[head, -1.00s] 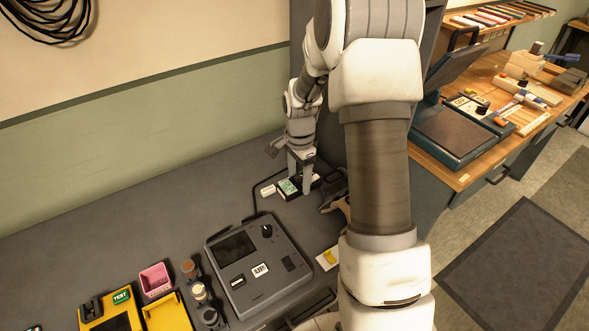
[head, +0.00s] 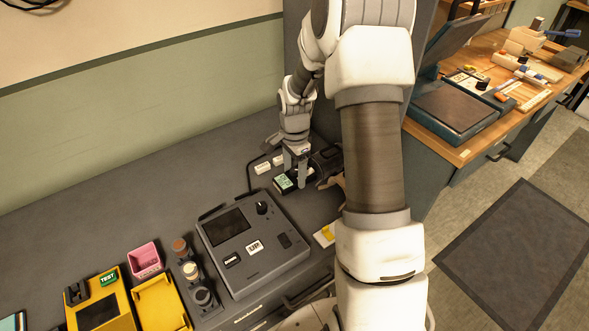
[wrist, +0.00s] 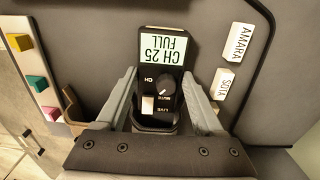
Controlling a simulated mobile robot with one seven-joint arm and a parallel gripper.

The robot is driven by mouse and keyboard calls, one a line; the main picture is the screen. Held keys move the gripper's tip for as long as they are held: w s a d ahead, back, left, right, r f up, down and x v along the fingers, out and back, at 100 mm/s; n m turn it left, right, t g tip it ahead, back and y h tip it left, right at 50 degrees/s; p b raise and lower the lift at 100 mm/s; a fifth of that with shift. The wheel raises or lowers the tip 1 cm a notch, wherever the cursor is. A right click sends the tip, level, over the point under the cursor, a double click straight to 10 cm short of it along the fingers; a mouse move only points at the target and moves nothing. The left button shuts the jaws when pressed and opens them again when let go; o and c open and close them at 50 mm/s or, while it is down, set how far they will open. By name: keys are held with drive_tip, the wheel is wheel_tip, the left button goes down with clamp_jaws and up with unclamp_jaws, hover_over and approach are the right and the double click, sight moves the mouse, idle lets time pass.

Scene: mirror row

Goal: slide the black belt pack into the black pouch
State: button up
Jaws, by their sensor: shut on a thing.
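The black belt pack (wrist: 160,90) lies between the fingers of my gripper (wrist: 160,110) in the wrist view. Its white label reads CH 25 FULL, and a round knob and a pale switch show below it. In the head view the pack (head: 285,184) shows its greenish label end left of my gripper (head: 299,180), which is shut on it close to the grey counter. A dark rounded item (head: 326,160) sits just right of my gripper, partly behind my arm; I cannot tell for certain whether it is the black pouch. The pack's lower end is hidden by my gripper.
White name tags, AMARA (wrist: 239,42) and SUJA (wrist: 222,84), lie right of the pack in the wrist view. A grey console (head: 250,245) stands near my gripper. A pale strip with coloured blocks (wrist: 35,70) lies left. The counter towards the wall is clear.

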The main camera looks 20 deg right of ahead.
drive_tip(key=o, duration=1.5)
drive_tip(key=shift+o, duration=0.2)
wheel_tip(320, 180, up, 17)
drive_tip(key=p, duration=0.2)
drive_tip(key=s+a+r+n+t+p, duration=0.2)
drive_tip(key=s+a+r+n, duration=0.3)
drive_tip(key=s+r+n, duration=0.5)
drive_tip(key=s+a+r+n+t+p, duration=0.1)
drive_tip(key=s+a+r+n, duration=0.1)
drive_tip(key=s, duration=0.4)
drive_tip(key=s+a+r+n+t, duration=0.2)
drive_tip(key=s+r+n, duration=0.1)
drive_tip(key=s, duration=0.4)
drive_tip(key=shift+s+a+n+t+p, duration=0.2)
drive_tip(key=shift+a+n+t+p, duration=0.1)
drive_tip(key=shift+a+n+p, duration=0.1)
